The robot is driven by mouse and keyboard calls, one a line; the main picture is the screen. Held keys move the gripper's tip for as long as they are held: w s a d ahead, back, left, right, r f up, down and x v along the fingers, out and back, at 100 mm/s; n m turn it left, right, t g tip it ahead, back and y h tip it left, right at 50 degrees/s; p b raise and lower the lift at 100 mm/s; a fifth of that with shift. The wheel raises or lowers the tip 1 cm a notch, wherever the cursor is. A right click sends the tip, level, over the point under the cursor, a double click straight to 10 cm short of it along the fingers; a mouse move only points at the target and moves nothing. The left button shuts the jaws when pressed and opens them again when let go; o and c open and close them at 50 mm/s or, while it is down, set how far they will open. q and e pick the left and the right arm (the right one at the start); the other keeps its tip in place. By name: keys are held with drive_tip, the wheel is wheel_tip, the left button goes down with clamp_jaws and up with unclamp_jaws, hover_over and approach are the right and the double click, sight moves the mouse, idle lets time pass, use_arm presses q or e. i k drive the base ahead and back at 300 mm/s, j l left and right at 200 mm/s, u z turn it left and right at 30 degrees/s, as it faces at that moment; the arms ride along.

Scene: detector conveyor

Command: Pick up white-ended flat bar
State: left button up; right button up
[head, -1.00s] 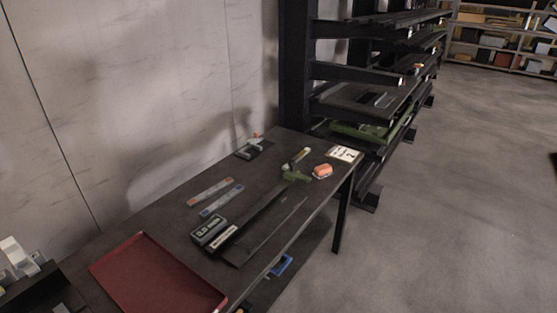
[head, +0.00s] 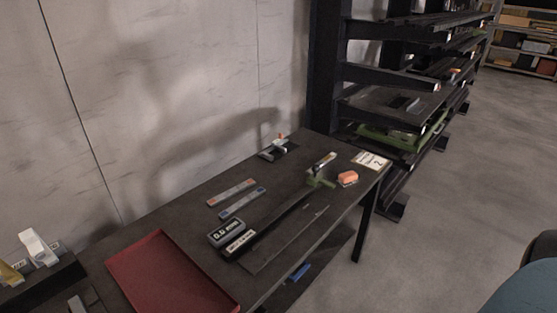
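A long dark flat bar (head: 277,213) lies on the dark table, running diagonally from near the grey labelled block towards the far right. Its near end carries a white patch with dark lettering (head: 240,243). Its far end lies close to a small green piece (head: 320,182); I cannot tell whether they touch. A second dark flat strip (head: 285,238) lies beside it on the table's front side, with no white end that I can make out. Neither of my grippers is in view.
The table (head: 190,222) also holds a red tray (head: 165,275), a grey labelled block (head: 226,232), two short flat bars (head: 232,193), an orange block (head: 347,178) and a white card marked 2 (head: 370,160). A dark rack (head: 400,75) stands behind.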

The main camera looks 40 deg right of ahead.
sight(329, 157)
drive_tip(key=l+u, duration=0.4)
drive_tip(key=k+l+u, duration=0.1)
drive_tip(key=l+u, duration=0.25)
drive_tip(key=l, duration=0.2)
drive_tip(key=k+l+u, duration=0.15)
drive_tip(key=l, duration=0.2)
drive_tip(key=l+u, duration=0.15)
drive_tip(key=l, duration=0.2)
drive_tip(key=k+l+u, duration=0.15)
drive_tip(key=l, duration=0.2)
drive_tip(key=k+l, duration=0.2)
drive_tip(key=l, duration=0.2)
drive_tip(key=k+l+u, duration=0.1)
drive_tip(key=l, duration=0.3)
drive_tip(key=k+l, duration=0.25)
drive_tip(key=l, duration=0.15)
drive_tip(key=k+l+u, duration=0.1)
drive_tip(key=l, duration=0.3)
drive_tip(key=k+l, duration=0.3)
drive_tip(key=l+u, duration=0.05)
drive_tip(key=l, duration=0.05)
